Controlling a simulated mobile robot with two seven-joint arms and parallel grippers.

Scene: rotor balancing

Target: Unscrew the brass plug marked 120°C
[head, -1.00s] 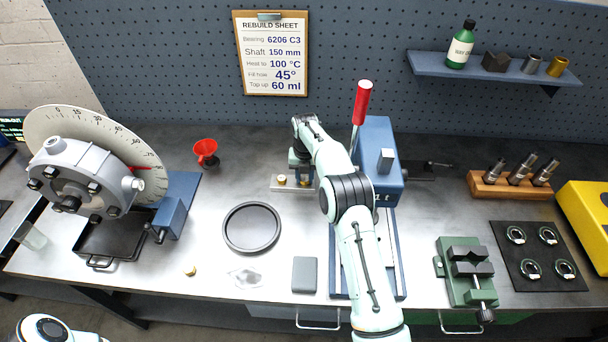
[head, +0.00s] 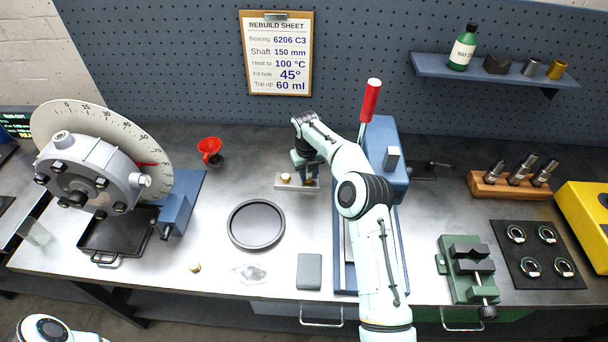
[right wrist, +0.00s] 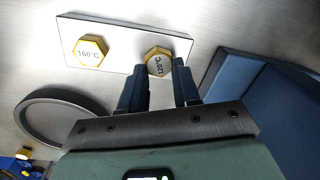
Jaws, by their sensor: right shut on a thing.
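A pale metal plate (right wrist: 115,44) holds two brass hex plugs in the right wrist view. The plug marked 120°C (right wrist: 158,64) is at its right end, and the plug marked 160°C (right wrist: 91,50) is at its left. My right gripper (right wrist: 163,76) is shut on the 120°C plug, one finger on each side. In the head view the plate (head: 281,184) lies on the bench, with the 160°C plug (head: 286,177) visible and my right gripper (head: 306,178) at the other end, largely hiding the 120°C plug. My left gripper is out of view.
A blue press (head: 382,135) with a red-handled lever (head: 370,100) stands just right of the plate. A small brass piece (head: 195,267) lies near the front edge.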

